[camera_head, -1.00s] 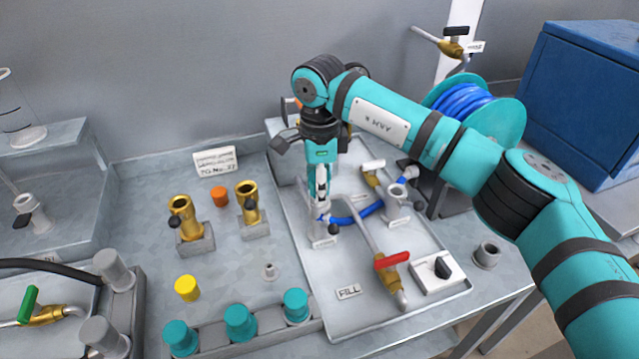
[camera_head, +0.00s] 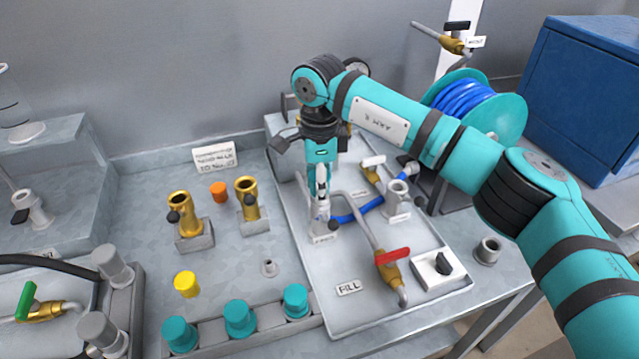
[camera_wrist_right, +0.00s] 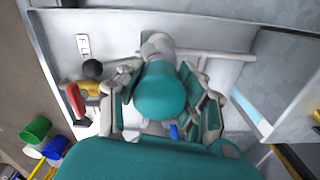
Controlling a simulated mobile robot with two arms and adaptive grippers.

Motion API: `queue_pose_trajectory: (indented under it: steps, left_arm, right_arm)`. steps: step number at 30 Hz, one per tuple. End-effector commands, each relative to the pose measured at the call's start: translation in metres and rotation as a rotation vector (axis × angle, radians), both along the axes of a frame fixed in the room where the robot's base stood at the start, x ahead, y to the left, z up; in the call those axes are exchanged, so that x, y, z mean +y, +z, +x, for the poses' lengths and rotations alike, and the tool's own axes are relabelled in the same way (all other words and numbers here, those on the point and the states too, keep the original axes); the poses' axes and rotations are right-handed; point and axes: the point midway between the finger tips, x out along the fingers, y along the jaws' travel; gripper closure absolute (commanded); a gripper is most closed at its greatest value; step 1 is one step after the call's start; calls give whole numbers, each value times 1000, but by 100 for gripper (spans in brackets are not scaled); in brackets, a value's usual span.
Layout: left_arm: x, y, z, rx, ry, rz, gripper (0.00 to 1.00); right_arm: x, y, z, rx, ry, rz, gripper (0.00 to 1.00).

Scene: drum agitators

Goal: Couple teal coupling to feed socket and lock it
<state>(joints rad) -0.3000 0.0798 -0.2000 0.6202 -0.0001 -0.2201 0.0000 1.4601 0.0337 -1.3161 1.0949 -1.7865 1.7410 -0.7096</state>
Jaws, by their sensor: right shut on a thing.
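My right gripper (camera_head: 321,202) points down over the left back part of the grey tray, at a grey upright socket (camera_head: 321,226) with a small label at its foot. In the right wrist view, its fingers (camera_wrist_right: 163,105) are closed around a rounded teal piece (camera_wrist_right: 163,88), which looks like the teal coupling. A grey cylinder (camera_wrist_right: 157,45) shows just beyond the teal piece. I cannot tell whether the piece is seated or locked. In the head view the fingers hide most of it. A blue hose (camera_head: 368,211) runs from beside the gripper toward the right. My left gripper is not in view.
The tray (camera_head: 352,310) also holds a red-handled valve (camera_head: 392,257), a black knob on a white block (camera_head: 438,268) and a second grey socket (camera_head: 397,198). Brass fittings (camera_head: 247,200), a yellow cap (camera_head: 187,284) and teal caps (camera_head: 239,318) stand to the left.

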Motion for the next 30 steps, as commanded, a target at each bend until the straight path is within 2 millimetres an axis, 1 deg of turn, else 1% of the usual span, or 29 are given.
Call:
queue_pose_trajectory:
  steps: [8, 9, 15, 30]
  left_arm:
    - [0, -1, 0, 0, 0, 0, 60]
    - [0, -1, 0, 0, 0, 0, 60]
    - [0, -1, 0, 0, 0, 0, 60]
    - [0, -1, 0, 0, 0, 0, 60]
  right_arm:
    - [0, -1, 0, -1, 0, 1, 100]
    - [0, -1, 0, -1, 0, 1, 63]
    - [0, -1, 0, -1, 0, 0, 37]
    - [0, -1, 0, 0, 0, 0, 37]
